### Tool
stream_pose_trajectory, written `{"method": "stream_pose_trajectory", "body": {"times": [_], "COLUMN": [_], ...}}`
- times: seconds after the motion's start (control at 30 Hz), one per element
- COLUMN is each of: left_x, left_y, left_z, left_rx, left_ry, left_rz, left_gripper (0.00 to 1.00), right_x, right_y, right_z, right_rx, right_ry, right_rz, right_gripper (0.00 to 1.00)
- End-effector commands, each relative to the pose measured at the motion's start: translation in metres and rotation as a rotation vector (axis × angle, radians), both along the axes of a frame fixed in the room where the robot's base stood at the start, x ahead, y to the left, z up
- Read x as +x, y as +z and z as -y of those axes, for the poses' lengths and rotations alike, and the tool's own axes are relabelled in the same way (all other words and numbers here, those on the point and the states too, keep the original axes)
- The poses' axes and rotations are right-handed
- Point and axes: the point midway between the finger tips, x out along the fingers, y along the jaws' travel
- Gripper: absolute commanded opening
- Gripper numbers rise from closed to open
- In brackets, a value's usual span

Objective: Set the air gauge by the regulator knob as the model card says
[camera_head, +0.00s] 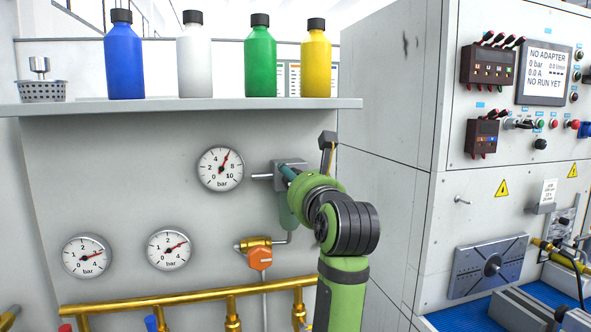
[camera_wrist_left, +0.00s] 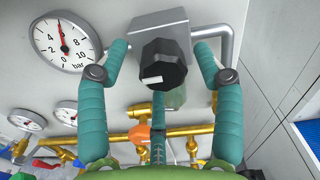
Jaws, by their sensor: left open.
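The regulator is a grey block (camera_wrist_left: 158,25) on a wall pipe with a black ribbed knob (camera_wrist_left: 165,65) bearing a white mark. The teal fingers of my left gripper (camera_wrist_left: 161,48) are open, one on each side of the knob, with gaps visible. In the head view my left gripper (camera_head: 289,173) and green arm hide most of the regulator and the knob. The round 0–10 bar air gauge (camera_head: 220,169) is left of it; its red needle points near 6. It also shows in the wrist view (camera_wrist_left: 66,45). My right gripper is not in view.
Two smaller bar gauges (camera_head: 86,256) (camera_head: 169,249) sit lower left. An orange-handled valve (camera_head: 259,259) and brass pipe (camera_head: 190,303) are below. Several bottles stand on the shelf (camera_head: 190,106) above. A white card (camera_head: 548,192), print unreadable, is on the test cabinet at right.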

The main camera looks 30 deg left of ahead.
Motion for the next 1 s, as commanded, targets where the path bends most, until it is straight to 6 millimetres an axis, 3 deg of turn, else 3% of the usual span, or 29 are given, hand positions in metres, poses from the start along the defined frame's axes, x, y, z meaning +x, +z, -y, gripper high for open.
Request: {"method": "stream_pose_trajectory", "body": {"times": [0.1, 0.47, 0.5, 0.6, 0.63, 1.0], "left_x": [0.009, 0.014, 0.014, 0.014, 0.014, 0.013], "left_y": [0.002, -0.001, -0.001, -0.001, 0.000, 0.003], "left_z": [-0.010, -0.016, -0.016, -0.016, -0.016, -0.016], "left_rx": [0.002, 0.002, 0.002, 0.002, 0.003, 0.024], "left_ry": [0.001, 0.000, 0.000, 0.000, 0.001, 0.001], "left_rz": [-0.003, -0.001, -0.001, -0.001, 0.000, -0.012], "left_gripper": [0.67, 0.67, 0.59, 0.19, 0.12, 0.12], "right_x": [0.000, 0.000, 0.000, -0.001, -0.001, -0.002], "right_y": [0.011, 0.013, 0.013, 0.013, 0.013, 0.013], "right_z": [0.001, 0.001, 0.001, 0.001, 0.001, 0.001], "right_rx": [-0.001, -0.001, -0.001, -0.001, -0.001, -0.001], "right_ry": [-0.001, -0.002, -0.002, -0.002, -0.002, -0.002], "right_rz": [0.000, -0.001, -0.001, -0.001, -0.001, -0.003], "right_gripper": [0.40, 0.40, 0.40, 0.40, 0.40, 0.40]}}
